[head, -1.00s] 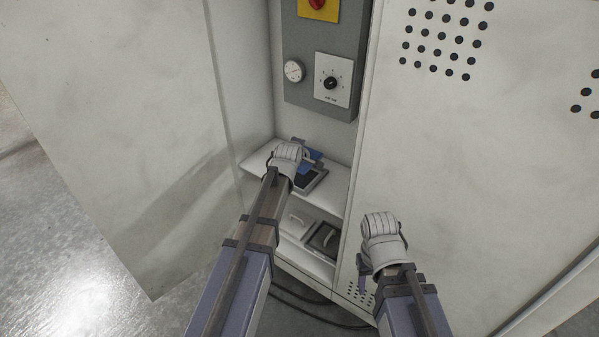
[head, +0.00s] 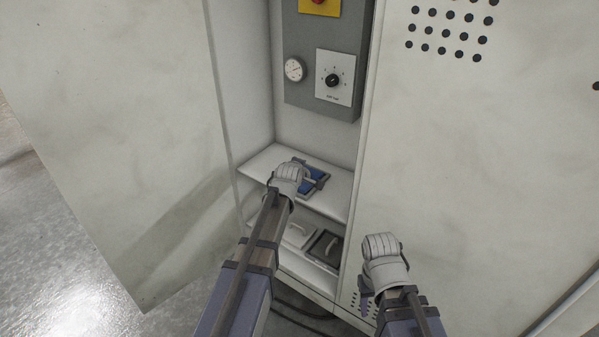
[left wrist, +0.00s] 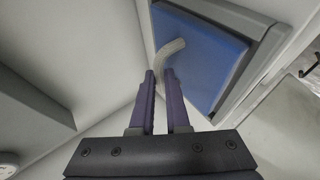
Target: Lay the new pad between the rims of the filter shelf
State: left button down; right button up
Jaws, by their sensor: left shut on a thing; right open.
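The new pad is a blue square pad (head: 309,187) with a pale curved handle (left wrist: 172,52). It lies inside or on the grey-rimmed filter shelf (head: 322,182) on the cabinet's upper board. In the left wrist view the blue pad (left wrist: 205,60) appears close along the grey rim (left wrist: 262,45); whether it is fully seated is unclear. My left gripper (left wrist: 160,76) is shut on the pad's handle; in the head view its glove-like wrist hides part of the pad. My right gripper (head: 364,300) is open, low in front of the right cabinet panel, partly hidden by its wrist.
On the lower board are a white handled piece (head: 297,235) and a dark framed piece with a handle (head: 324,244). A grey control box with a gauge (head: 295,69) and dial (head: 333,80) hangs above. The open door (head: 120,150) stands left; the perforated panel (head: 480,150) is right.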

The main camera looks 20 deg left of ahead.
pick_arm(q)
jog(key=shift+f+b, duration=0.25)
jog(key=shift+b, duration=0.05)
jog(key=c, duration=0.9)
grip_release()
jog(key=shift+r, duration=0.1)
jog(key=shift+r+p, duration=0.2)
jog(key=shift+p, duration=0.1)
jog(key=shift+s+r, duration=0.25)
jog(key=p+v, duration=0.6)
jog(key=v, duration=0.5)
jog(key=shift+s, duration=0.2)
